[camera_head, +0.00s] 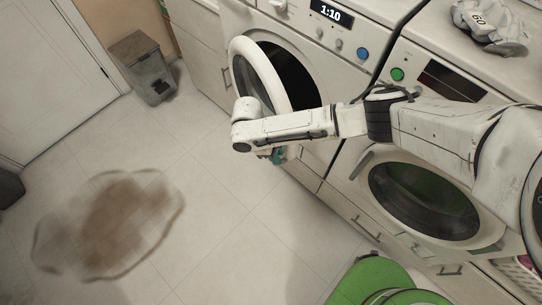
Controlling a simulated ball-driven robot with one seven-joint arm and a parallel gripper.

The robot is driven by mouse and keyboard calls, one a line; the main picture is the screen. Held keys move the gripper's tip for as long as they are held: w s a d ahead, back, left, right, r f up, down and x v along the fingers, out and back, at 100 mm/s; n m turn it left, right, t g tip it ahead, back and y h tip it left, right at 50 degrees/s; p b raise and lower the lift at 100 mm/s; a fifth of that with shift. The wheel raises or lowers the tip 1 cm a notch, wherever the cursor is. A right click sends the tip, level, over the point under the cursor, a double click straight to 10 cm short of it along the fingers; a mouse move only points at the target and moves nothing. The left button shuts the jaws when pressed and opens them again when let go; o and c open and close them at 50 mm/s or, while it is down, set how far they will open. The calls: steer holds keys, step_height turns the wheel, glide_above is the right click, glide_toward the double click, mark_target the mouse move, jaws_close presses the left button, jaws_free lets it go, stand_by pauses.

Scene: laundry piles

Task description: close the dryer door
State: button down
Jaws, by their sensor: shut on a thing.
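The open round door (257,48) with a thick white rim belongs to the left machine, which shows 1:10; I take it as the dryer door. It stands swung out from the dark drum opening (297,78). My arm reaches in from the right and crosses low in front of the door. My gripper (275,157) is at the door's lower part, mostly hidden below my forearm, with a small teal part showing. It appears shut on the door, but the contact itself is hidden.
A second machine (398,74) with its round door (425,200) shut stands to the right. A crumpled light cloth (490,25) lies on top. A grey bin (145,68) stands back left. A brown wet stain (115,225) marks the floor. A green object (375,282) is in front.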

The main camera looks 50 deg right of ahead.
steer(key=shift+d+r, duration=0.2)
steer(key=shift+d, duration=0.75)
steer(key=c, duration=1)
jaws_free()
steer(key=shift+f, duration=0.1)
steer(key=shift+c, duration=0.2)
steer(key=shift+s+a, duration=0.1)
steer(key=shift+a, duration=0.05)
steer(key=v, duration=1)
steer(key=shift+r+b, duration=0.4)
steer(key=shift+b, duration=0.05)
steer(key=shift+a, duration=0.1)
steer(key=shift+c, duration=0.3)
